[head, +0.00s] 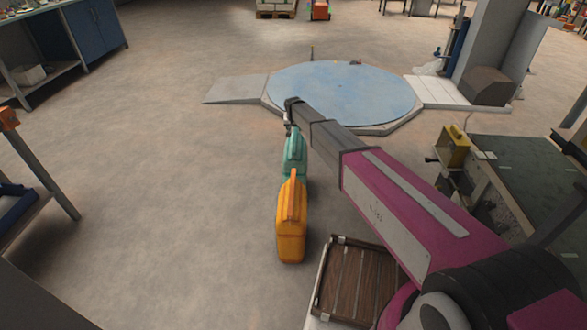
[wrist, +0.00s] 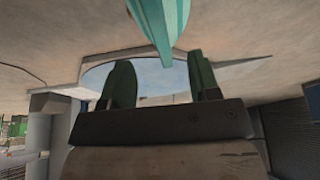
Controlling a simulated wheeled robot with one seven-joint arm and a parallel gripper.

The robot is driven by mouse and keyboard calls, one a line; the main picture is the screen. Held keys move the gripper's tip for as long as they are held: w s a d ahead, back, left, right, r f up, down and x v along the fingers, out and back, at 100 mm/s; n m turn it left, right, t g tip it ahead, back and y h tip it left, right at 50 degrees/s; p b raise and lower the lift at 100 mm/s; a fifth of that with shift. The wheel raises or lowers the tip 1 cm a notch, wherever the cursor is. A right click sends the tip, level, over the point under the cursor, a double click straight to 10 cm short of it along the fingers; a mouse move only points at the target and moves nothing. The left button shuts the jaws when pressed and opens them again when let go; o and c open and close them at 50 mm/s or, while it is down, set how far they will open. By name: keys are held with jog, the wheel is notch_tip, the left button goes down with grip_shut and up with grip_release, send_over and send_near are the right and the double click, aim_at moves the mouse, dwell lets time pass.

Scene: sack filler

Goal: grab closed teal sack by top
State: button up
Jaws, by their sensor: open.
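The teal sack (head: 295,150) stands on the floor in the head view, just behind an orange, sack-like container that hides its lower front. Its top is narrow and pinched. My gripper (head: 289,124) is right at the sack's top in the head view, small and partly hidden. In the wrist view, the two fingers of my gripper (wrist: 162,78) are apart with nothing between them. The pointed end of the teal sack (wrist: 160,25) shows at the top of that view, beyond the gap and roughly centred on it. I cannot tell whether they touch.
The orange container (head: 291,230) stands close in front of the teal sack. A brown slatted crate (head: 352,282) lies under my arm. A blue round platform (head: 340,92) with a ramp is behind. A bench with a yellow container (head: 454,147) is at right. Floor at left is clear.

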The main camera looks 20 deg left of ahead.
aim_at(295, 137)
jog(key=x, duration=0.9)
jog(key=shift+d, duration=0.2)
jog(key=shift+w+f, duration=0.2)
jog(key=shift+f, duration=0.25)
jog(key=shift+f, duration=0.25)
jog(key=shift+r, duration=0.1)
grip_shut()
